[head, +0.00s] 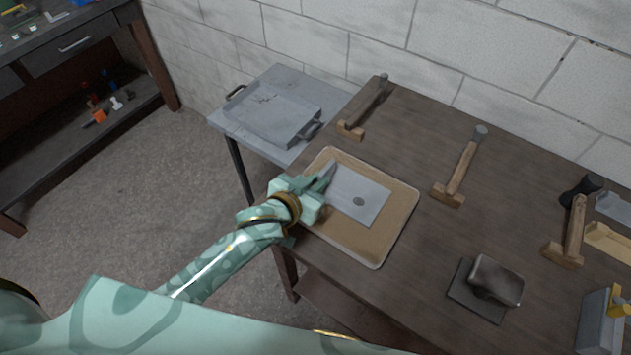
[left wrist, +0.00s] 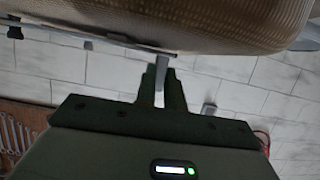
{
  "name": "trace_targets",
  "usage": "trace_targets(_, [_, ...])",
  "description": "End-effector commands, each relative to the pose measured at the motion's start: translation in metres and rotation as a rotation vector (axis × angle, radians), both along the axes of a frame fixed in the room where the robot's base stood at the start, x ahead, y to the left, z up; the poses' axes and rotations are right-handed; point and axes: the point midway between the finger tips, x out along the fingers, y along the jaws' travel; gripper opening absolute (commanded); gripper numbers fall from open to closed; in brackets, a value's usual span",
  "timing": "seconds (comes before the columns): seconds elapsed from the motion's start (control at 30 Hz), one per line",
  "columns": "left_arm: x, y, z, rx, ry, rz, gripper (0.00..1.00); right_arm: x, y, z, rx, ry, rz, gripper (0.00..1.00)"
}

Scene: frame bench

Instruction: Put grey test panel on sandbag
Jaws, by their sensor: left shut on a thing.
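The grey test panel (head: 362,192) is a flat, light grey sheet with a dark round spot. In the head view it lies flat over the tan sandbag (head: 390,235), which rests on the wooden bench with a pale seam around its edge. My left gripper (head: 328,176) is shut on the panel's left edge. In the left wrist view the fingers (left wrist: 161,80) close on a grey piece, and the woven sandbag (left wrist: 200,22) fills the top. I cannot tell whether the panel touches the sandbag. My right gripper is not in view.
Wooden-handled hammers (head: 462,170) lie behind and to the right on the bench. A dark rounded block (head: 495,280) sits on a dark plate at the front right. A grey tray (head: 268,112) stands on a side table at the back left. The block wall (head: 500,50) closes the back.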

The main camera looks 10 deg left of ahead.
Motion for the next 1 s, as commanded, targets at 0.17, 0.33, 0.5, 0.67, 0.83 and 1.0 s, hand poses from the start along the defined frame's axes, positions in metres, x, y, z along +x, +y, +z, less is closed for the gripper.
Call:
trace_targets(0.17, [0.000,0.000,-0.003,0.000,0.000,0.000,0.13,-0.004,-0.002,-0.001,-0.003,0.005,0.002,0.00])
trace_targets(0.33, [0.000,0.000,-0.003,0.000,0.000,0.000,0.32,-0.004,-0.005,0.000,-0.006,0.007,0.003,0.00])
trace_targets(0.5, [0.000,0.000,-0.002,0.000,0.000,0.000,0.32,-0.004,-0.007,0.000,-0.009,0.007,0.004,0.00])
trace_targets(0.67, [-0.010,0.004,0.005,0.000,0.002,0.000,0.32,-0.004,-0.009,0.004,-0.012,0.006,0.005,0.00])
trace_targets(0.83, [-0.043,0.018,0.020,0.000,0.002,-0.001,0.32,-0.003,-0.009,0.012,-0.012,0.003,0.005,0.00])
trace_targets(1.0, [-0.076,0.032,0.035,0.001,0.002,0.000,0.32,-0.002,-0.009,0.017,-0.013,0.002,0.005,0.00])
